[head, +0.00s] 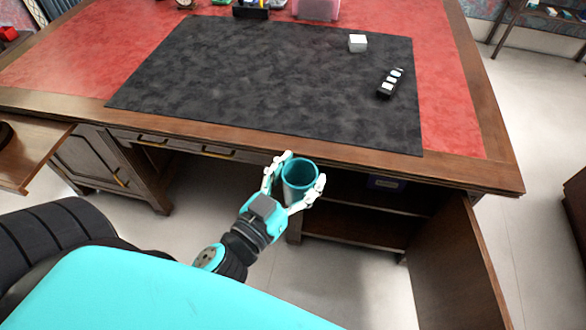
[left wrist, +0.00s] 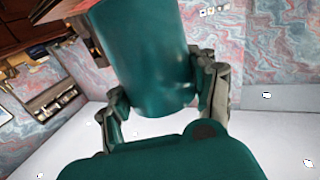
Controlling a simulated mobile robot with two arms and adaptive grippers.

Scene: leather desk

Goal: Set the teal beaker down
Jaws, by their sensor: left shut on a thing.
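The teal beaker (head: 300,176) is upright in my left gripper (head: 294,189), with its open rim up. The gripper's light fingers close on it from both sides. In the head view the beaker appears in front of the desk's front edge, by the open cabinet. The left wrist view shows the beaker (left wrist: 143,55) large and close between the fingers (left wrist: 167,97). The desk (head: 440,105) has a red leather top with a dark mat (head: 250,80) on it. My right gripper is not in view.
A black remote-like object (head: 389,84) and a small white box (head: 357,43) lie on the mat's right part. A pink container (head: 317,9) and a black holder (head: 251,11) stand at the back. An open cabinet door (head: 455,265) hangs below right. The mat's middle is clear.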

